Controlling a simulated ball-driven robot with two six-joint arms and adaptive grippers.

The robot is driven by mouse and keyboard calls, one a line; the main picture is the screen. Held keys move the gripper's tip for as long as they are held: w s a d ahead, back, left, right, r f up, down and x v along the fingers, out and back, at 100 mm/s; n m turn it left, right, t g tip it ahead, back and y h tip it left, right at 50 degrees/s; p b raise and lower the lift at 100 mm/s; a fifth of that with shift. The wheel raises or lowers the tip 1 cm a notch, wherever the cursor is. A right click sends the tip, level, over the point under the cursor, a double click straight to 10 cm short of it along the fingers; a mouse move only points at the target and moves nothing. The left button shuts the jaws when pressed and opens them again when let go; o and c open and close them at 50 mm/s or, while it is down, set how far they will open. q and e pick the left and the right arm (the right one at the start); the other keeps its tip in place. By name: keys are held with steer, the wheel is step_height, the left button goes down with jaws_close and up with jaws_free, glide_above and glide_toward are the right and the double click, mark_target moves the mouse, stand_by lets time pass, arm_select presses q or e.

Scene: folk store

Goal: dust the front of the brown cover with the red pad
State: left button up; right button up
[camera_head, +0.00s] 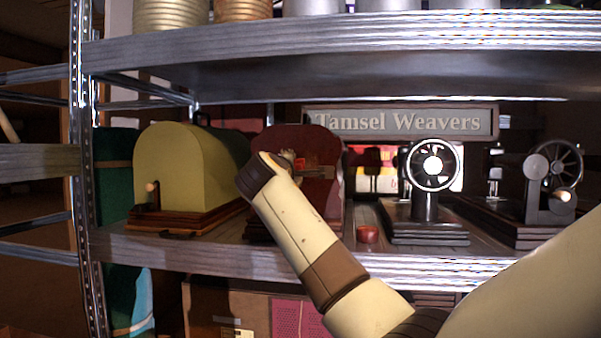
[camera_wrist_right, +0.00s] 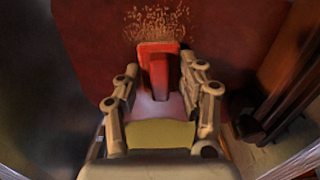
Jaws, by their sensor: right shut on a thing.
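The brown cover (camera_head: 330,145) is a dark reddish-brown dome on the middle shelf, partly hidden behind my right arm. In the right wrist view the brown cover (camera_wrist_right: 100,45) fills most of the background, with a patch of pale speckles (camera_wrist_right: 157,22) on its front. My right gripper (camera_head: 291,162) is in front of the cover. It is shut on the red pad (camera_wrist_right: 158,52), which stands up between its fingers just below the speckles. Whether the pad touches the cover I cannot tell. My left gripper is not in view.
An olive-yellow domed cover (camera_head: 175,160) stands left of the brown cover. A small red round object (camera_head: 368,234) and a dark machine with a handwheel (camera_head: 431,185) stand to the right. The shelf's front edge (camera_head: 440,271) runs below, with another shelf (camera_head: 350,70) above.

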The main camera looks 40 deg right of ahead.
mark_target(321, 164)
steer(key=shift+w+a+b, duration=0.65)
steer(key=shift+w+a, duration=0.75)
steer(key=shift+w, duration=0.2)
steer(key=s+d+r+p, duration=0.1)
steer(key=s+d+p, duration=0.1)
steer(key=p, duration=0.1)
steer(key=shift+r, duration=0.15)
steer(key=shift+s+d+p, duration=0.35)
steer(key=shift+s+p, duration=0.1)
steer(key=shift+s, duration=0.05)
steer(key=shift+s+d+p, duration=0.4)
steer(key=shift+p, duration=0.1)
steer(key=shift+s+d+p, duration=0.8)
steer(key=shift+s+d, duration=0.15)
steer(key=shift+s, duration=0.25)
steer(key=shift+s+d+p, duration=0.8)
steer(key=shift+s+d, duration=0.15)
steer(key=shift+s, duration=0.2)
steer(key=shift+w, duration=0.1)
